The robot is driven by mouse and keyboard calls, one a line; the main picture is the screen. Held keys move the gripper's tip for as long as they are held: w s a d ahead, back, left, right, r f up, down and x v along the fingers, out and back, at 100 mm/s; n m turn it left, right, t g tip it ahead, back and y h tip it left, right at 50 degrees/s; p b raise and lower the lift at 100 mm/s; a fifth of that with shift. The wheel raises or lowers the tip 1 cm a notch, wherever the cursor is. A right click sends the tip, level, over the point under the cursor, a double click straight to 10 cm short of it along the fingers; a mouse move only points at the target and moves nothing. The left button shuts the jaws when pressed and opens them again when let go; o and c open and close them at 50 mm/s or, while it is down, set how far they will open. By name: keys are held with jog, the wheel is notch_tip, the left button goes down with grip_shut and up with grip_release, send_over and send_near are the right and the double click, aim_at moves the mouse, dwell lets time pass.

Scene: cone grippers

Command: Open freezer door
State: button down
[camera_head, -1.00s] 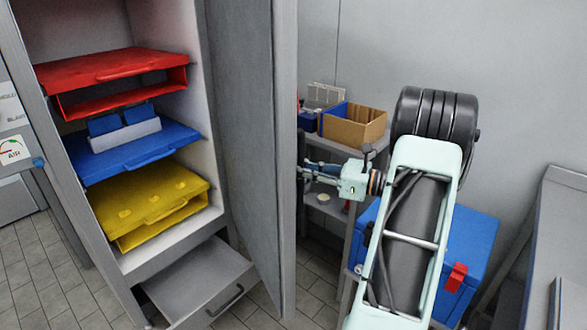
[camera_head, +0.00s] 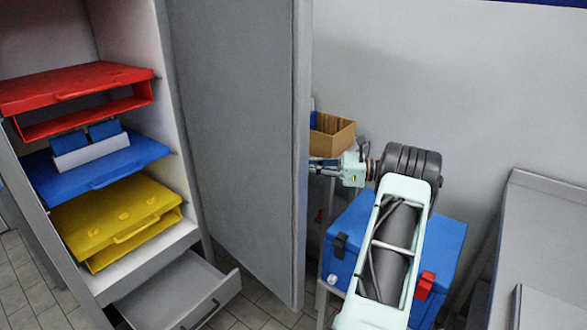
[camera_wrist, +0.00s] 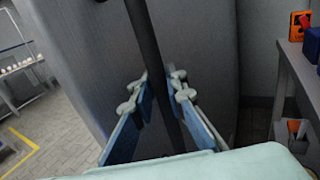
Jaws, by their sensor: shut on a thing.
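The freezer door (camera_head: 235,130) stands wide open, with its inner face toward the head camera. The freezer inside shows a red shelf (camera_head: 75,88), a blue shelf (camera_head: 110,165) and a yellow shelf (camera_head: 115,215). In the wrist view the door's outer face (camera_wrist: 85,60) carries a dark upright bar handle (camera_wrist: 146,45). My gripper (camera_wrist: 160,82) has its blue fingers on either side of this handle and is shut on it. In the head view my wrist meets the far side of the door edge, and the door hides the fingertips and the handle.
An open grey drawer (camera_head: 175,295) sticks out below the freezer. A blue cooler box (camera_head: 345,235) with a red latch stands under my arm. A cardboard box (camera_head: 333,136) sits on a rack behind the door. A grey bench (camera_head: 545,215) is at the right.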

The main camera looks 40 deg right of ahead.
jog(key=shift+w+d+f, duration=0.1)
jog(key=shift+w+d, duration=0.1)
jog(key=shift+d, duration=0.65)
jog(key=shift+w+d, duration=0.15)
jog(key=shift+d, duration=0.65)
jog(key=c, duration=2)
grip_release()
jog(key=shift+o, duration=0.2)
jog(key=v, duration=1.2)
jog(key=shift+a, duration=0.1)
